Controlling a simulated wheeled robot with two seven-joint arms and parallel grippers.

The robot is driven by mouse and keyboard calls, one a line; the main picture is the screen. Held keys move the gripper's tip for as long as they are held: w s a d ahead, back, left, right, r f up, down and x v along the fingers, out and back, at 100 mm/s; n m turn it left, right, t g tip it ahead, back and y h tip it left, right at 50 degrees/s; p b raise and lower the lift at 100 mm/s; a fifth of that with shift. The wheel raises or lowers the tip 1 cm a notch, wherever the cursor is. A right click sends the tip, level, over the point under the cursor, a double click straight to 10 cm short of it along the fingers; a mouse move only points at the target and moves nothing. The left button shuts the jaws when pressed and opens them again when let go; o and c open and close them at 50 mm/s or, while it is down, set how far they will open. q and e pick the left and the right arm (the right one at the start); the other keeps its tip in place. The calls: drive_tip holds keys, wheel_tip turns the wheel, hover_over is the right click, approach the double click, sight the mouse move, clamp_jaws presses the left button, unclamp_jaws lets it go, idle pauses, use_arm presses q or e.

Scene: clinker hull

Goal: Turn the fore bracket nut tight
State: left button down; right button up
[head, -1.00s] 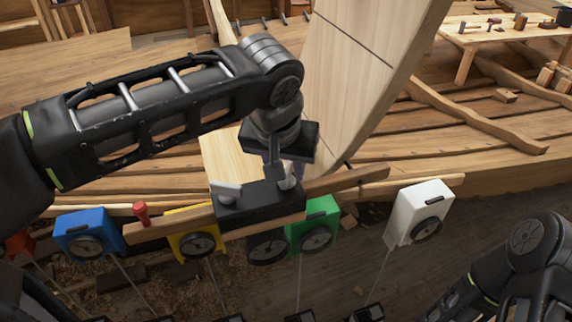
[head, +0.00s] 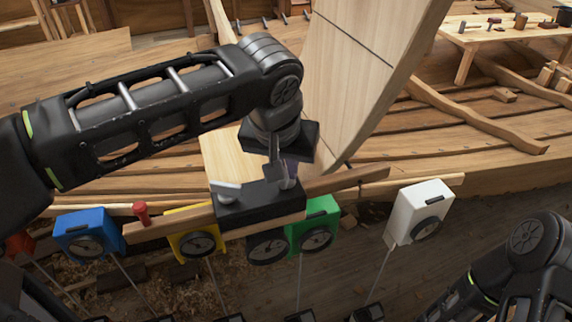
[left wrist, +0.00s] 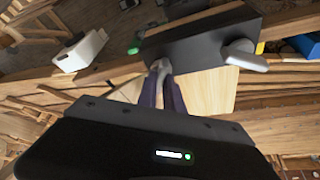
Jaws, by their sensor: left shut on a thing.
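A black bracket (head: 259,204) sits across the wooden rail, and it also shows in the left wrist view (left wrist: 205,42). A light grey winged nut or lever (head: 227,190) stands free near its left end in the head view. My left gripper (head: 287,180) points down over the bracket's right part. Its purple-grey fingers are shut on a small pale nut (left wrist: 160,66), mostly hidden between the fingertips. The frames do not label which nut is the fore one. My right arm shows at the lower right of the head view, but its gripper does not.
Blue (head: 87,234), yellow (head: 194,239), green (head: 315,226) and white (head: 419,209) boxes with dials line the rail. A red peg (head: 141,212) stands left of the bracket. A wide pale plank (head: 355,60) rises behind the gripper. A tool table (head: 480,35) stands far right.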

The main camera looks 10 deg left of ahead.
use_arm(q)
drive_tip(key=shift+m, duration=0.3)
drive_tip(key=m, duration=0.1)
drive_tip(key=m+h, duration=0.1)
drive_tip(key=shift+w+a+m+b, duration=0.1)
drive_tip(key=shift+a+m+b, duration=0.05)
drive_tip(key=shift+m+b, duration=0.2)
drive_tip(key=m+h, duration=0.1)
drive_tip(key=m, duration=0.1)
drive_tip(key=m+g+h, duration=0.1)
drive_tip(key=m, duration=0.2)
drive_tip(key=shift+m, duration=0.25)
drive_tip(key=c, duration=1.5)
unclamp_jaws()
drive_tip(key=shift+p+v, duration=0.35)
drive_tip(key=shift+v, duration=3.6)
